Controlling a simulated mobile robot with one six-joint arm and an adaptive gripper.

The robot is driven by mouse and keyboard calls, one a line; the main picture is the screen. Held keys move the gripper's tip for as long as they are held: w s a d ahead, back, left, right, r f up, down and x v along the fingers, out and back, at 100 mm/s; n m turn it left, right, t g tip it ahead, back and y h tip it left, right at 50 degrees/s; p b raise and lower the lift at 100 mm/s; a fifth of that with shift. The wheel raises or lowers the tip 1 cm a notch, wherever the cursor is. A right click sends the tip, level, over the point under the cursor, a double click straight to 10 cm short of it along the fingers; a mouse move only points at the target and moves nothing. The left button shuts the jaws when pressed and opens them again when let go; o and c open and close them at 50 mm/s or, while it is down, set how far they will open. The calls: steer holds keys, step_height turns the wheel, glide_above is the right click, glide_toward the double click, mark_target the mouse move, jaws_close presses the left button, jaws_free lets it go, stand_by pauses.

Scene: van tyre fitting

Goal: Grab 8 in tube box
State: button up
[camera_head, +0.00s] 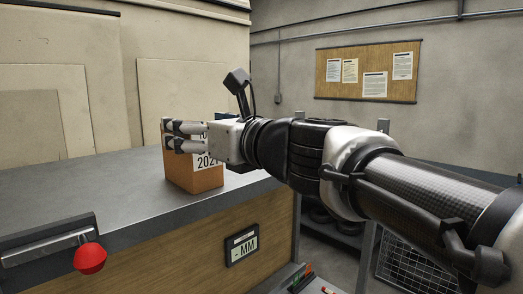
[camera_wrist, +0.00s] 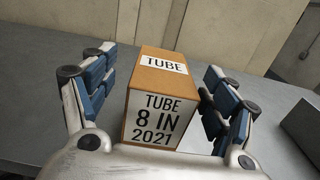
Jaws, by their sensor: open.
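The tube box (camera_wrist: 163,97) is a brown carton with white labels reading TUBE on top and TUBE 8 IN 2021 on its front face. It stands upright on the grey bench top (camera_head: 95,205); in the head view the box (camera_head: 190,178) is partly hidden behind my gripper. My gripper (camera_head: 183,136) is open. In the wrist view my gripper (camera_wrist: 160,92) has one finger on each side of the box, with a visible gap at the left. The right finger is closer to the box, and I cannot tell whether it touches.
A red knob (camera_head: 90,258) on a metal lever is at the bench's front left. A sign (camera_head: 242,245) reading MM is on the wooden front. A shelf with dark tyres (camera_head: 335,217) stands right of the bench. A grey object (camera_wrist: 302,125) is at the wrist view's right edge.

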steer(key=x, duration=0.4)
steer(key=shift+w+f+p, duration=0.25)
steer(key=shift+w+p, duration=0.05)
steer(key=shift+w, duration=0.05)
steer(key=shift+s+d+r, duration=0.1)
steer(key=shift+s, duration=0.15)
steer(key=shift+c, duration=0.4)
steer(key=shift+w, duration=0.15)
steer(key=c, duration=1.6)
